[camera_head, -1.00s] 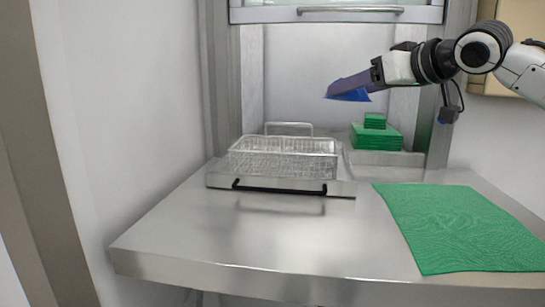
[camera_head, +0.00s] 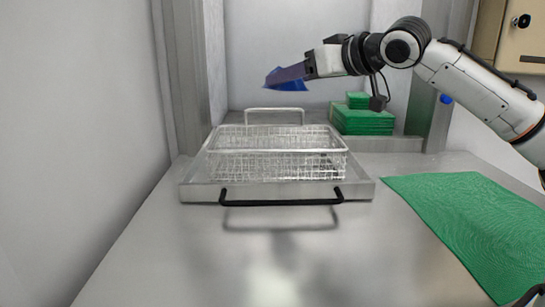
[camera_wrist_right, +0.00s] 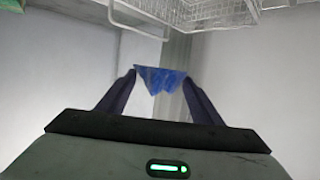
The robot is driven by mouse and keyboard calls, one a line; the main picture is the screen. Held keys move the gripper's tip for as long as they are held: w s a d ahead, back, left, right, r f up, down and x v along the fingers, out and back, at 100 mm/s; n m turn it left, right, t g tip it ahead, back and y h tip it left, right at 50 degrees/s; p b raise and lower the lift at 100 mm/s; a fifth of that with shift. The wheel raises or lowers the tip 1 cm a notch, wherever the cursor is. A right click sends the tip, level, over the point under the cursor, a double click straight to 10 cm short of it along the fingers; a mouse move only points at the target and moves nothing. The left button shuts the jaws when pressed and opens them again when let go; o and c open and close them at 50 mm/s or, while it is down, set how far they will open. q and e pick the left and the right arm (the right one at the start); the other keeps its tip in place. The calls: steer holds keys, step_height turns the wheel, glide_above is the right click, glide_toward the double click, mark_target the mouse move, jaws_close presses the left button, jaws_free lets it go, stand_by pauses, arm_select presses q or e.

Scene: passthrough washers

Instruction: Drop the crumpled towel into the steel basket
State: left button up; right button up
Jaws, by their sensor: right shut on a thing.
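The crumpled towel is a small blue cloth (camera_head: 287,83), which also shows in the right wrist view (camera_wrist_right: 160,79). My right gripper (camera_head: 284,76) is shut on it, with the cloth pinched between the two dark fingertips in the wrist view (camera_wrist_right: 159,84). In the head view, the gripper and cloth appear above the steel wire basket (camera_head: 278,165) and its far handle, clear of the rim. The basket shows partly at the top of the wrist view (camera_wrist_right: 215,14). It looks empty. My left gripper is not in view.
The basket sits on a steel tray with a black front handle (camera_head: 281,200) on a steel table (camera_head: 180,270). A stack of green cloths (camera_head: 362,121) stands behind right. A green mat (camera_head: 470,225) lies at the right. The table front is clear.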

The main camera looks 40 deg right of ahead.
steer(key=shift+f+b, duration=1)
steer(key=shift+f, duration=0.1)
steer(key=shift+w, duration=0.1)
steer(key=o, duration=1.2)
steer(key=shift+c, duration=0.2)
steer(key=b+v, duration=0.3)
steer(key=v, duration=0.7)
steer(key=shift+r, duration=0.1)
